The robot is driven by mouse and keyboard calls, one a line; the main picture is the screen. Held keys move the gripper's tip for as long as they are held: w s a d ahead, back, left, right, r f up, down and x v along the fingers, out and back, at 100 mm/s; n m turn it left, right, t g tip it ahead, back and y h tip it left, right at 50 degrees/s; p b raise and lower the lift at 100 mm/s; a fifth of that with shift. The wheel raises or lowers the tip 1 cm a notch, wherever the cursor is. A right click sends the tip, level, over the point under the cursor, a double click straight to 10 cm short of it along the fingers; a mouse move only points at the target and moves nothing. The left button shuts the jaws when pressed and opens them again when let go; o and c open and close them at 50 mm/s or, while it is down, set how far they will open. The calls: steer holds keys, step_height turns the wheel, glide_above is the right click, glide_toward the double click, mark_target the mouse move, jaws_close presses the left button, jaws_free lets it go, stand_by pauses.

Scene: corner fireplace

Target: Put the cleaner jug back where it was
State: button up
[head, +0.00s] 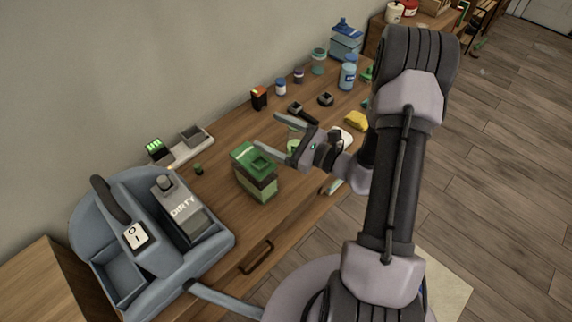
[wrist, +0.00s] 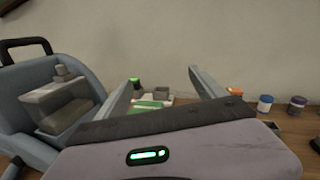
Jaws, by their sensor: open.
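My gripper (head: 268,133) is open, with nothing seen between its fingers, above the wooden bench top. Its two fingers also show apart in the wrist view (wrist: 165,85). No jug is clearly labelled as cleaner. A green and brown block-like container (head: 256,174) stands on the bench just in front of the fingertips. A translucent blue jug-shaped container (head: 346,38) stands at the far end of the bench. A white object (head: 345,141) is partly hidden behind my gripper, and I cannot tell what it is.
A blue-grey machine (head: 150,245) holds a grey tank marked DIRTY (head: 185,215) at left. A tray (head: 182,150) lies by the wall. A blue bottle (head: 348,73), small jars (head: 281,87) and a yellow item (head: 356,121) stand farther along. Bare bench lies beside the tray.

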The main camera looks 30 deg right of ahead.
steer(key=s+a+r+n+g+y, duration=0.2)
steer(key=s+a+r+n+g, duration=0.35)
steer(key=a, duration=0.25)
steer(key=s+a+r+n+g+y, duration=0.1)
steer(key=s+a+r+n+g, duration=0.5)
steer(key=a, duration=0.3)
steer(key=s+n+g+h, duration=0.3)
steer(key=s+n+h, duration=0.3)
steer(key=s+n, duration=0.3)
steer(key=s+d+r+n+t+h, duration=0.2)
steer(key=d+r+t+h, duration=0.2)
steer(key=d+t+h, duration=0.1)
steer(key=shift+s+d, duration=0.2)
steer(key=shift+d, duration=0.15)
steer(key=shift+n, duration=0.25)
